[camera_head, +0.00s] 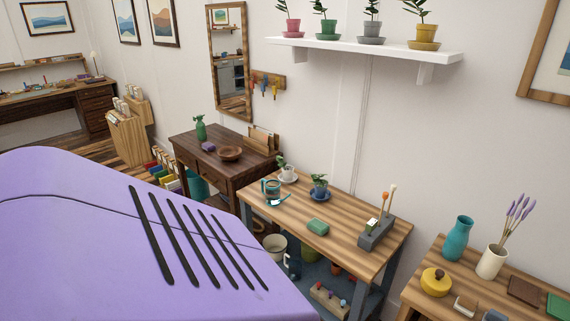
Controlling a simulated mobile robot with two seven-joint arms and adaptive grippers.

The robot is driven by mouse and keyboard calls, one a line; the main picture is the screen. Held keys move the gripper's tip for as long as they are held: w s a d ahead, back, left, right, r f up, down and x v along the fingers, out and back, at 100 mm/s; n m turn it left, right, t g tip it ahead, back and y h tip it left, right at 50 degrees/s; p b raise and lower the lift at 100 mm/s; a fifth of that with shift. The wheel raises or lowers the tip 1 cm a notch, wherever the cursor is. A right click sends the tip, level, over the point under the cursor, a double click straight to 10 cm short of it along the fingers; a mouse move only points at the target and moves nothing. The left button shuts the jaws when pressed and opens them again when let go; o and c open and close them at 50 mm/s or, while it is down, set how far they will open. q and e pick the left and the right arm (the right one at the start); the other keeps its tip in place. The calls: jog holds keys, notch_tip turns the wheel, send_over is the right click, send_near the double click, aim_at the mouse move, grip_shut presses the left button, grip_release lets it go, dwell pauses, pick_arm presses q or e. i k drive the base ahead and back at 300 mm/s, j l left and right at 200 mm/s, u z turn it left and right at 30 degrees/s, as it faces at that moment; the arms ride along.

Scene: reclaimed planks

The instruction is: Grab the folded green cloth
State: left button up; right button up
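A small green item with rounded edges (317,227) lies flat on the light wooden table (345,236) in the middle of the head view. It looks like a folded cloth, but it is too small to be sure. Another green flat item (559,306) lies at the right end of the right-hand table and is cut off by the picture edge. I cannot tell whether it is a cloth or a book. Neither of my grippers is in view.
The right table (447,268) bears a teal vase (457,239) and a yellow pot (436,282). A dark desk (197,152) stands behind.

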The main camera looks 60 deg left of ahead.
aim_at(317, 226)
jog(key=u, duration=1.75)
